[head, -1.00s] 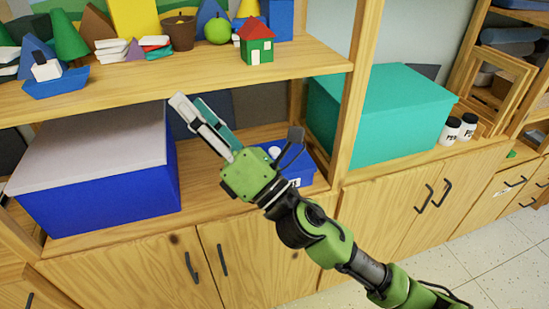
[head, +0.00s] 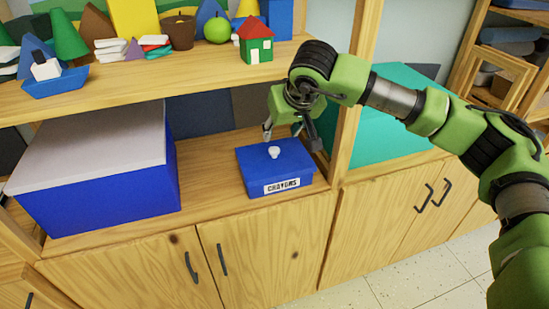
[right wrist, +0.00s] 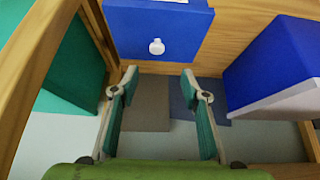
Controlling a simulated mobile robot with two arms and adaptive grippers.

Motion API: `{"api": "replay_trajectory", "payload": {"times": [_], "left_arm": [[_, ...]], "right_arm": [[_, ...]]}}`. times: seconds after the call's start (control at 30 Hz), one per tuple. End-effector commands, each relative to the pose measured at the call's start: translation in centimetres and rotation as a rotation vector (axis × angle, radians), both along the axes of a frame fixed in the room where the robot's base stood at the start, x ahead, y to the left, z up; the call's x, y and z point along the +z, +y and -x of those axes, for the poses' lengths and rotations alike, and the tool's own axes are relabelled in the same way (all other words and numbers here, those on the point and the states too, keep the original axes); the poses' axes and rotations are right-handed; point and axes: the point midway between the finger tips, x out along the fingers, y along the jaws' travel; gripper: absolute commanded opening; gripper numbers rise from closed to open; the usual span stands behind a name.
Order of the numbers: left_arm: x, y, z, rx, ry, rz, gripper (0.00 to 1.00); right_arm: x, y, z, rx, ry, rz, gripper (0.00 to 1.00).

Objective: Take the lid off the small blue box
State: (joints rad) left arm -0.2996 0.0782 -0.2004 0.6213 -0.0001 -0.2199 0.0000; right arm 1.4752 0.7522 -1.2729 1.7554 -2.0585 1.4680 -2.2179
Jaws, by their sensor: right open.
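The small blue box (head: 256,187), labelled "CRAYONS", sits on the lower shelf. Its blue lid (head: 290,155) is on it, with a round white knob (head: 274,152) on top. In the right wrist view the lid (right wrist: 125,25) is at the top, and its knob (right wrist: 157,47) shows just beyond the fingertips, between their lines. My right gripper (head: 290,134) is open, pointing down over the back part of the box. It also shows open and empty in the right wrist view (right wrist: 159,80). It appears apart from the knob. My left gripper is not in view.
A large blue box with a pale lid (head: 95,147) stands left. A teal box (head: 365,140) stands right, beyond a wooden upright (head: 357,45). The upper shelf (head: 180,82), above and behind, holds blocks and toys. Shelf between the blue boxes is bare.

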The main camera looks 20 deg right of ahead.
Motion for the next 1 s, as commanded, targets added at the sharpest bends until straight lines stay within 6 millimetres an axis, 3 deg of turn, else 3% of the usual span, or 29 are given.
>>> {"api": "replay_trajectory", "payload": {"times": [0.3,1.0], "left_arm": [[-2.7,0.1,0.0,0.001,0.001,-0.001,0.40],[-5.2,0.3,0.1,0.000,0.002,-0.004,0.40]], "right_arm": [[-5.5,0.1,-3.2,0.000,0.003,0.004,0.42],[-11.1,-0.5,-7.3,0.002,0.001,0.001,0.42]]}}
